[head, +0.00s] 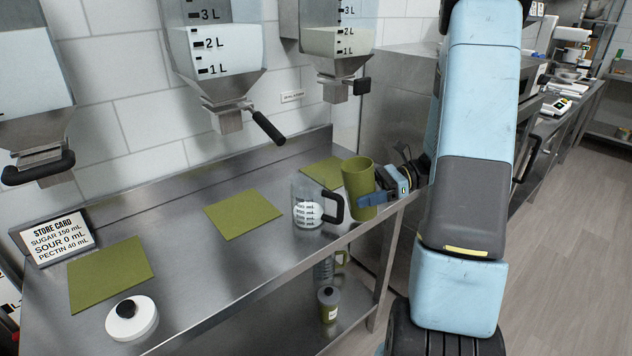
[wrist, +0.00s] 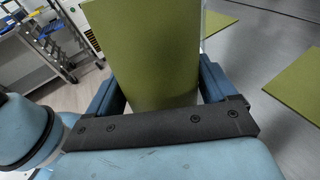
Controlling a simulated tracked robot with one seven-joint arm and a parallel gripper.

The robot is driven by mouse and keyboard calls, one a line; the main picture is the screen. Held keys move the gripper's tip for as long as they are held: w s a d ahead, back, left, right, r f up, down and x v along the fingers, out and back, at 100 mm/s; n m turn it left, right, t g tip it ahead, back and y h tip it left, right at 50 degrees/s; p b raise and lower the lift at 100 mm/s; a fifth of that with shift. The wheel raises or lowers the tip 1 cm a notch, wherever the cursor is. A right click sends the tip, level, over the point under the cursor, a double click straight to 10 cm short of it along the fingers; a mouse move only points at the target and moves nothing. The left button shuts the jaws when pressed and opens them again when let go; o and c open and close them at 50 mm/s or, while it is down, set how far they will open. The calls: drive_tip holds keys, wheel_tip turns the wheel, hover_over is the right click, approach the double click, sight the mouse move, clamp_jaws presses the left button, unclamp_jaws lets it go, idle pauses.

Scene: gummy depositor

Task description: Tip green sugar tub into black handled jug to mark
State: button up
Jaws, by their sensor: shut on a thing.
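The green tub (head: 359,178) is upright at the right end of the steel counter, just right of the jug. My gripper (head: 386,190) is shut on the tub from the right. In the wrist view the green tub (wrist: 148,55) fills the space between my two blue fingers (wrist: 160,92). The clear jug with a black handle (head: 306,203) stands upright on the counter, its handle towards the tub. The jug has printed marks and white contents or a white label low down; I cannot tell which. The inside of the tub is hidden.
Hoppers (head: 222,60) with a black lever hang over the counter. Green mats (head: 243,214) lie on it. A shelf below holds a small green-labelled container (head: 328,303).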

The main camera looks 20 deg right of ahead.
sight(367, 176)
drive_tip(key=shift+s+d+f+n+y, duration=0.1)
drive_tip(key=shift+d+f+n+y, duration=0.1)
drive_tip(key=shift+y, duration=0.35)
drive_tip(key=shift+d+f+n+y, duration=0.1)
drive_tip(key=shift+f+y, duration=0.05)
drive_tip(key=shift+y, duration=0.4)
drive_tip(key=shift+s+r, duration=0.15)
drive_tip(key=shift+r, duration=2.35)
drive_tip(key=s, duration=0.8)
drive_tip(key=shift+d, duration=0.3)
